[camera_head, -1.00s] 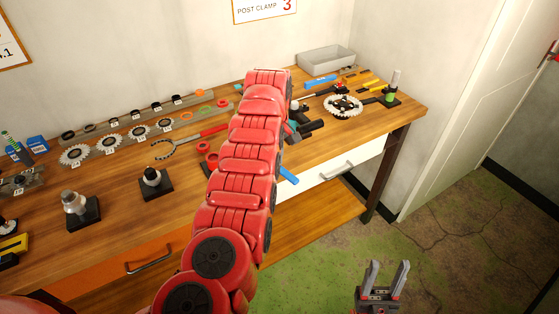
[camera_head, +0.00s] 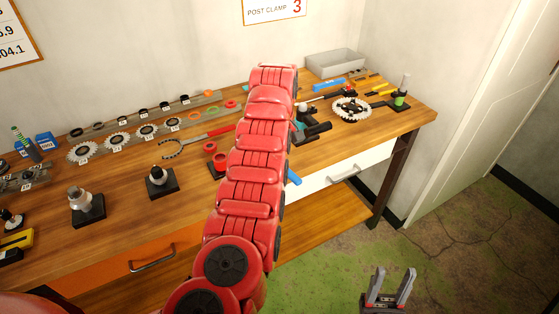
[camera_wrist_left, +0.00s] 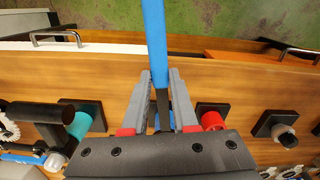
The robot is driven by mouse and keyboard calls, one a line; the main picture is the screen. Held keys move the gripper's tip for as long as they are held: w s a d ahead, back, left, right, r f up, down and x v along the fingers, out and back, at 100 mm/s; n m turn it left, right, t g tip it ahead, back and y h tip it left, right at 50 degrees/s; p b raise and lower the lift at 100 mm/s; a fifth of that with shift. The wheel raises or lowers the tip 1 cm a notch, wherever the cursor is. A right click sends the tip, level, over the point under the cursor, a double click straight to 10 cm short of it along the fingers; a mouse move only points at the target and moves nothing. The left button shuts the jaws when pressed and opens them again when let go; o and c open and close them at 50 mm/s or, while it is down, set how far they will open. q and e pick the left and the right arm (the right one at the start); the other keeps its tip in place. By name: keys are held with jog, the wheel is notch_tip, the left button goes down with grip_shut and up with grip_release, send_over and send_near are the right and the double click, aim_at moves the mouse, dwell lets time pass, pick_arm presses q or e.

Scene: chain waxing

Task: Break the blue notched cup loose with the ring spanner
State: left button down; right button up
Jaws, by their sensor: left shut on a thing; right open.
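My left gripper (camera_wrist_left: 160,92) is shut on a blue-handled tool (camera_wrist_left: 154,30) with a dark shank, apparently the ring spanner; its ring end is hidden. Its blue end shows past my red left arm in the head view (camera_head: 293,178), where the left gripper is hidden. A teal-blue cylinder (camera_wrist_left: 80,124) stands on a dark base left of the gripper in the left wrist view, with a black part beside it. It may be the blue notched cup; I cannot make out notches. The tool and cylinder appear apart. My right gripper (camera_head: 389,287) is open and empty, low over the floor.
A red ring-shaped part (camera_wrist_left: 211,118) and a metal fitting (camera_wrist_left: 284,134) stand on the bench right of the left gripper. A red-handled hook tool (camera_head: 205,138), chainring (camera_head: 351,108) and grey tray (camera_head: 336,63) occupy the bench. The front strip of wood (camera_head: 125,223) is clear.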

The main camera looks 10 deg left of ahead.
pick_arm(q)
jog(key=shift+r+p, duration=0.3)
jog(key=shift+r, duration=1.35)
